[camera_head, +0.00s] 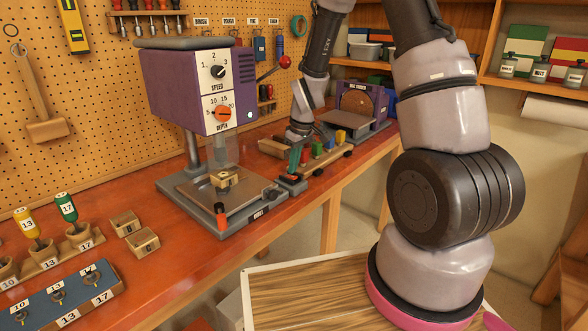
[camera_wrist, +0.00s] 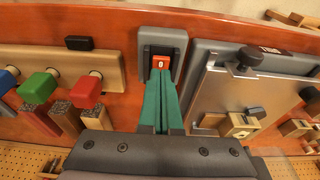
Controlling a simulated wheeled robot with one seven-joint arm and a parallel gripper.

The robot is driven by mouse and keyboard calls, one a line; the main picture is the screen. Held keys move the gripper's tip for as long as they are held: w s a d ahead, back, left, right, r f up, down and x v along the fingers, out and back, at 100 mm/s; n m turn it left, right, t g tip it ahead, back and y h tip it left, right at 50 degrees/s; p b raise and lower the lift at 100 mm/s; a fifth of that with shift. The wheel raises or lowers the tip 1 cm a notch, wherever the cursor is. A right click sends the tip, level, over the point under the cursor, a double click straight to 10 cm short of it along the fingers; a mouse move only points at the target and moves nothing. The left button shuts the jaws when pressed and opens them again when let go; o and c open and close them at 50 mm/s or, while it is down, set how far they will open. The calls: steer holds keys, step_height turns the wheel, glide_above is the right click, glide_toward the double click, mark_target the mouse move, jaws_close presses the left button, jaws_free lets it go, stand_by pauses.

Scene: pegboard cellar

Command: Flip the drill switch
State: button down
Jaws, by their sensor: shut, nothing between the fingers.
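The drill press (camera_head: 190,85) stands on the bench, with a purple head, a SPEED dial and an orange DEPTH dial. A small grey switch box (camera_head: 291,187) sits at the right of its base. In the wrist view the switch box (camera_wrist: 178,42) has a dark recess and a red rocker (camera_wrist: 162,61) marked 0. My gripper (camera_head: 295,168) is above the box. In the wrist view my gripper (camera_wrist: 161,74) has its teal fingers shut together and empty, with tips at the rocker's near edge. I cannot tell whether they touch it.
A wooden rack with coloured blocks (camera_head: 328,158) stands close right of the switch box. A small wooden block (camera_head: 224,179) is on the drill's metal table. A purple sander (camera_head: 358,103) stands behind. Numbered bits and a blue-topped tray (camera_head: 70,290) are at the front left.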

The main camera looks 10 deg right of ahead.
steer(key=shift+s+f, duration=0.1)
steer(key=shift+f, duration=0.45)
steer(key=shift+s+d+f, duration=0.15)
steer(key=shift+f, duration=0.2)
steer(key=shift+w+a+r, duration=0.3)
steer(key=shift+w+a, duration=0.15)
steer(key=shift+w, duration=0.2)
